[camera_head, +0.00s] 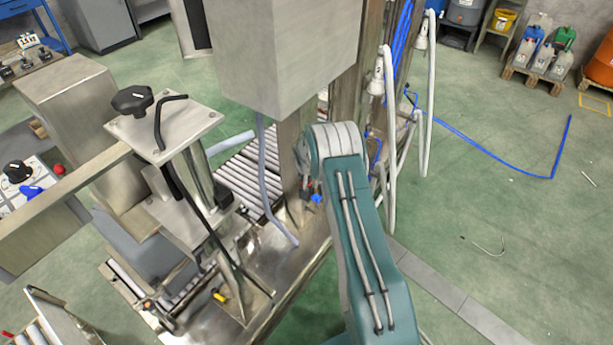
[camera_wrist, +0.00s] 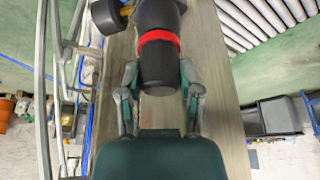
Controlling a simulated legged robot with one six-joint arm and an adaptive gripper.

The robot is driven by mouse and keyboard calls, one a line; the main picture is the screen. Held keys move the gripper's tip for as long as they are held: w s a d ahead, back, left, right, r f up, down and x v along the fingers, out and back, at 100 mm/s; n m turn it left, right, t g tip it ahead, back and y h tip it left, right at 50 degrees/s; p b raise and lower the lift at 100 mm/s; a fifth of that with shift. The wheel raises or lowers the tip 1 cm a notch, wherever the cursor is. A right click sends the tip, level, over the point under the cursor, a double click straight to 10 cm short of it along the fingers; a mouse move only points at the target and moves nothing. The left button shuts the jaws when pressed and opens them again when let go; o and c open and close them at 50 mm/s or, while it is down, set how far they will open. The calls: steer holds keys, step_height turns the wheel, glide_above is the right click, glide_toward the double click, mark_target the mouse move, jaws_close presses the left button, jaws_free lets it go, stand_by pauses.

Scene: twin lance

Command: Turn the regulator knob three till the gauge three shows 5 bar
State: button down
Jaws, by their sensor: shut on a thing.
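In the wrist view, a black cylindrical regulator knob (camera_wrist: 158,65) with a red ring comes down from the top middle. I take it to be knob three, but no number is readable. My gripper (camera_wrist: 159,78) is shut on the lower end of this knob, with one grey-green finger on each side. A round dark body (camera_wrist: 108,16) beside the knob at the upper left may be gauge three seen from its side. Its dial and needle are not visible. In the head view, my teal arm reaches to the steel post, and my gripper and the knob are hidden there.
A steel post (camera_wrist: 222,115) stands close behind the knob. White hoses (camera_head: 430,100) hang right of my arm. A roller conveyor (camera_head: 245,175) and a steel machine with a black hand knob (camera_head: 132,100) stand to the left. Open green floor lies to the right, with a blue hose (camera_head: 500,160).

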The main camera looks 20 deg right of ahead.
steer(key=shift+w, duration=0.1)
steer(key=shift+c, duration=1.3)
jaws_free()
steer(key=v, duration=1.2)
steer(key=shift+a+f, duration=0.1)
steer(key=shift+f, duration=0.05)
